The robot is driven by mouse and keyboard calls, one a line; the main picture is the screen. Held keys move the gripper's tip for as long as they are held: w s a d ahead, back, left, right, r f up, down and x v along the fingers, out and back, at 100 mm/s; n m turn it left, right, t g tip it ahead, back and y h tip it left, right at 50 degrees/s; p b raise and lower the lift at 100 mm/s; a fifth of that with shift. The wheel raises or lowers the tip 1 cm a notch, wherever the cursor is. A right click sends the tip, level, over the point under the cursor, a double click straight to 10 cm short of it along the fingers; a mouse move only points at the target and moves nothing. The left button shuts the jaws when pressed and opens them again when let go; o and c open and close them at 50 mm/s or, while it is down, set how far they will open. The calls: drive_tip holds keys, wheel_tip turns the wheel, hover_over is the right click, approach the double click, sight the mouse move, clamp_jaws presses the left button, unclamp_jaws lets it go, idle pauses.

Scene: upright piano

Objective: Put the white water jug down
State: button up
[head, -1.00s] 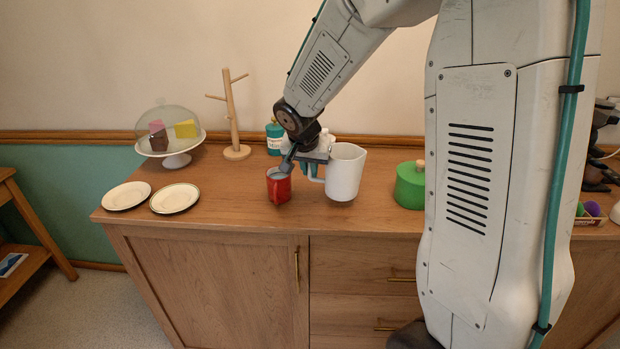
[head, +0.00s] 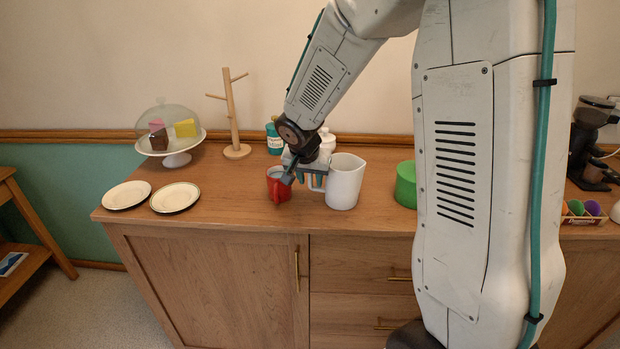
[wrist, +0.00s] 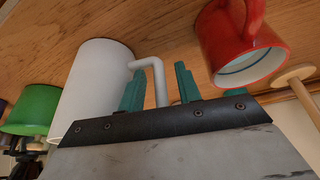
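The white water jug (head: 345,182) stands upright on the wooden sideboard, its handle on the left side. In the wrist view the jug (wrist: 92,82) is at left, its handle (wrist: 160,88) reaching in among my teal fingers. My gripper (head: 304,180) is at the handle, between the jug and a red mug. In the wrist view my gripper (wrist: 160,90) looks open, with a gap between the handle and the finger on its right. The jug's base seems to rest on the top.
The red mug (head: 279,187) stands close on the left of my gripper. A green pot (head: 405,184) is right of the jug, partly hidden by my arm. A white jar (head: 327,140) and teal bottle (head: 274,138) stand behind. Two plates (head: 175,198) and a wooden mug tree (head: 235,120) are left.

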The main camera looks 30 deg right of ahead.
drive_tip(key=v, duration=1.2)
drive_tip(key=s+a+r+n+y, duration=0.1)
drive_tip(key=s+a+n, duration=0.1)
drive_tip(key=s, duration=0.7)
drive_tip(key=s+a+r+n+g+y, duration=0.1)
drive_tip(key=s+n, duration=0.3)
drive_tip(key=s, duration=0.6)
drive_tip(key=s+a+r+n+g+y, duration=0.1)
drive_tip(key=s+a+n, duration=0.2)
drive_tip(key=s, duration=0.6)
drive_tip(key=shift+s+r, duration=0.15)
drive_tip(key=shift+s, duration=0.1)
